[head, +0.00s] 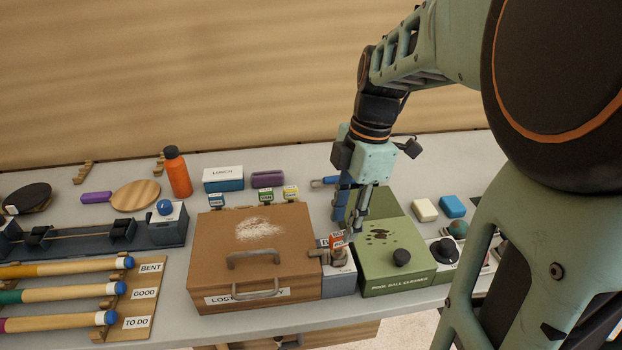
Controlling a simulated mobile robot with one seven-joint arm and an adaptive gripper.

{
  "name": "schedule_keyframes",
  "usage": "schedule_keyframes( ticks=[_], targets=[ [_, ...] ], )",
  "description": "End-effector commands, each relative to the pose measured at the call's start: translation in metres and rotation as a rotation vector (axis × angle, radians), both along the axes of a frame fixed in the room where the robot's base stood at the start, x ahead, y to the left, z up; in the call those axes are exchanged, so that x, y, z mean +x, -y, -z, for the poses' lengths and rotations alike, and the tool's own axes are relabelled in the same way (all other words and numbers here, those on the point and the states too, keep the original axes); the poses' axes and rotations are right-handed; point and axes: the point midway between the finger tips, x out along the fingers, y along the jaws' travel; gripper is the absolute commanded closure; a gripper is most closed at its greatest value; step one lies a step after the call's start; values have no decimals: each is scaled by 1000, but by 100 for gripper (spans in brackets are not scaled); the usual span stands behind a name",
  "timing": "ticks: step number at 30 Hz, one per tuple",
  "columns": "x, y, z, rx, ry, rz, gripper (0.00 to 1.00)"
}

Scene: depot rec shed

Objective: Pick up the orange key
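A small orange piece with a white label (338,241), which may be the orange key, shows at a small grey box (339,281) between the brown case and the green box. It is too small and too covered to make out its shape. My gripper (350,228) points down just above and behind it, with its fingertips very close to the orange piece. I cannot tell whether they touch it or whether anything is between them. A second reddish labelled piece (325,241) is just to the left.
The brown lost-property case (215,260) stands left, and the green pool ball cleaner (400,285) right, both close to my gripper. An orange bottle (177,175) and a blue-and-white lunch box (223,180) stand behind. Cues lie at the front left.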

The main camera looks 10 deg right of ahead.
Motion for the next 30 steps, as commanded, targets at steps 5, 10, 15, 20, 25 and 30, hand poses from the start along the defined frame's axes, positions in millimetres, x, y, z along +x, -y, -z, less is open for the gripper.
schedule_keyframes(
  ticks=[5, 10, 15, 20, 25, 30],
  targets=[
    [-1, -2, 13, 1, -1, 1, 67],
    [-1, -7, 37, 2, -2, 1, 67],
    [-1, -10, 57, 1, 1, 1, 67],
    [0, -10, 60, 0, 3, 1, 67],
    [0, -10, 59, 0, 3, 1, 73],
    [0, -10, 59, 0, 3, 2, 92]
  ],
)
